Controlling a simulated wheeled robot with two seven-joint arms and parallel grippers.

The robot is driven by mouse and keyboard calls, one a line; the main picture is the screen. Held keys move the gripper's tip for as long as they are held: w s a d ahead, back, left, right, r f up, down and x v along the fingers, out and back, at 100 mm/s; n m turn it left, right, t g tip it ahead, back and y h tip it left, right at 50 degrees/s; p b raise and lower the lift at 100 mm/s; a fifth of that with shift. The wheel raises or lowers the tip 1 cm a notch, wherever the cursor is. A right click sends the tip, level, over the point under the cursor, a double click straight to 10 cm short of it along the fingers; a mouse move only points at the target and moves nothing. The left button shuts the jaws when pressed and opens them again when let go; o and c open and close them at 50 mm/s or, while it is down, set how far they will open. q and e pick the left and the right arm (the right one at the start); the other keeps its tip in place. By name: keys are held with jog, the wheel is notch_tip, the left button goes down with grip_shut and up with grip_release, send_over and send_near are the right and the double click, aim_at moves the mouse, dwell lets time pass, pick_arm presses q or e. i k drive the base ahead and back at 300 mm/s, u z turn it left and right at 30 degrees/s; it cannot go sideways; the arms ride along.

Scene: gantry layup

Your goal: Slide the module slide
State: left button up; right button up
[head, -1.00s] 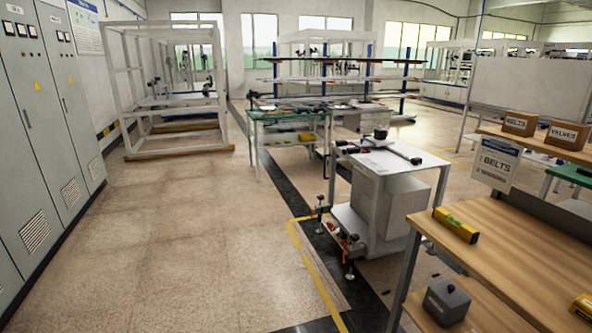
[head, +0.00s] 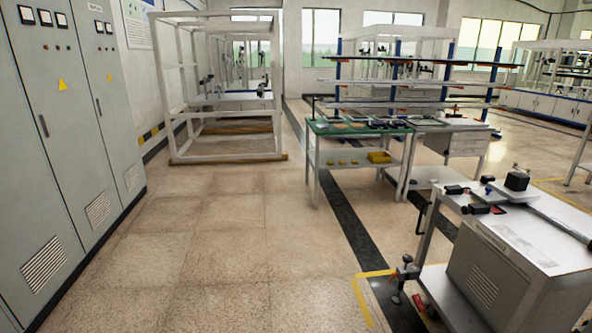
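Neither of my grippers is in the head view. A white bench-like machine (head: 541,235) stands close at the lower right, cut off by the right edge. On its top are a dark bar-like rail (head: 552,222), a black block (head: 517,180) and several small dark clamp-like parts. I cannot tell whether any of these is the module slide.
Grey cabinets (head: 60,150) line the left. A white frame (head: 185,90) on a wooden base stands at the back left. A green-topped table (head: 345,128) and a rack (head: 420,83) stand at the back centre. The floor (head: 215,240) between cabinets and machine is clear.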

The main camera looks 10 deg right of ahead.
aim_at(514, 190)
jog(key=z, duration=0.2)
jog(key=i, duration=1.8)
jog(key=z, duration=1.45)
jog(key=i, duration=1.25)
jog(key=z, duration=1)
